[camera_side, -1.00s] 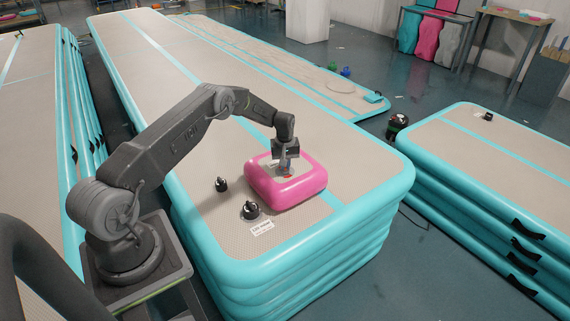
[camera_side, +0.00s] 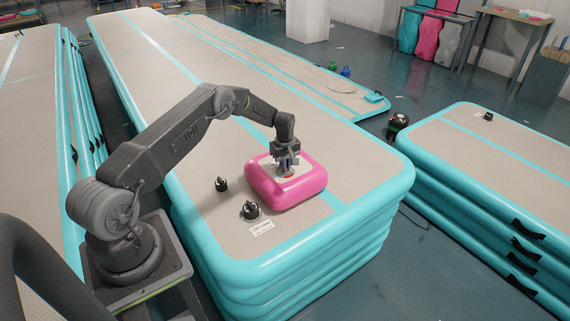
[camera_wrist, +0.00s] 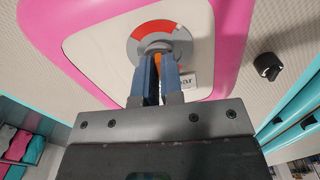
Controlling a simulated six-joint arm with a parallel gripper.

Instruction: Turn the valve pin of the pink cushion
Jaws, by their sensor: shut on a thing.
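The pink cushion (camera_side: 300,191) lies on the grey-topped, turquoise-sided inflatable track (camera_side: 225,235). It also shows in the wrist view (camera_wrist: 223,40), with a pale top panel and a round valve (camera_wrist: 137,48) marked by a grey and red ring. My gripper (camera_side: 287,170) points down over the middle of the cushion. In the wrist view its two blue fingers (camera_wrist: 159,75) reach to the valve centre and are shut on the valve pin, of which an orange part shows between them. The fingers hide most of the pin.
Two black knob-like caps, one (camera_side: 221,184) left of the cushion and one (camera_side: 250,210) in front of it, stand on the track. A white label (camera_side: 262,228) lies near the front edge. Another track stack (camera_side: 500,150) stands at right, across a floor gap.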

